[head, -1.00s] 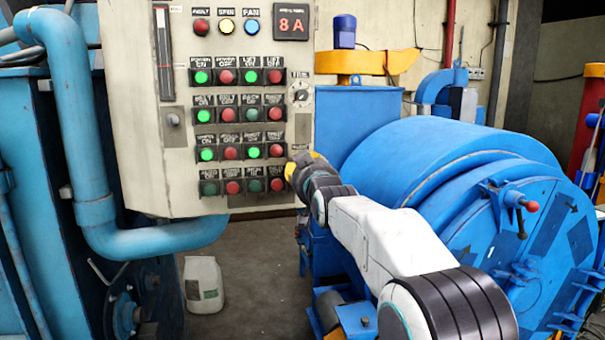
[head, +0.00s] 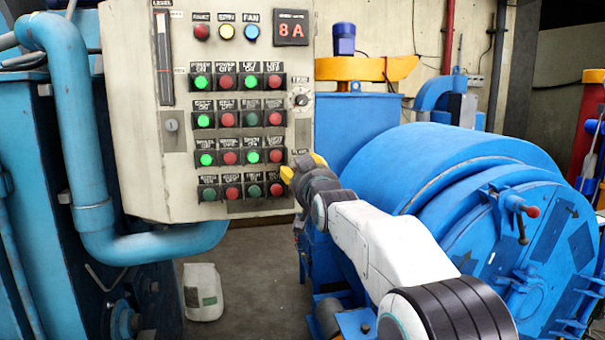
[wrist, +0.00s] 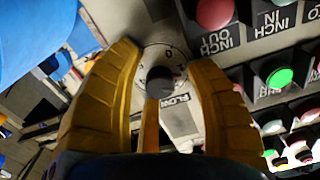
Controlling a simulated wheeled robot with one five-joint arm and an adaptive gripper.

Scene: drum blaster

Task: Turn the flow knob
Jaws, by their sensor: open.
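The flow knob (wrist: 160,80) is a dark round knob on a pale dial plate, with a FLOW label (wrist: 176,101) beside it in the wrist view. My gripper (wrist: 152,62) is open, with its yellow fingers on either side of the knob; I cannot tell whether they touch it. In the head view my gripper (head: 302,167) is at the lower right edge of the control panel (head: 140,120). There the flow knob is hidden behind the gripper.
Lit and unlit push buttons (head: 253,157) fill the panel left of my gripper. A TIME knob (head: 301,100) is above it. A large blue drum machine (head: 440,160) stands close on the right. A white canister (head: 203,290) is on the floor below.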

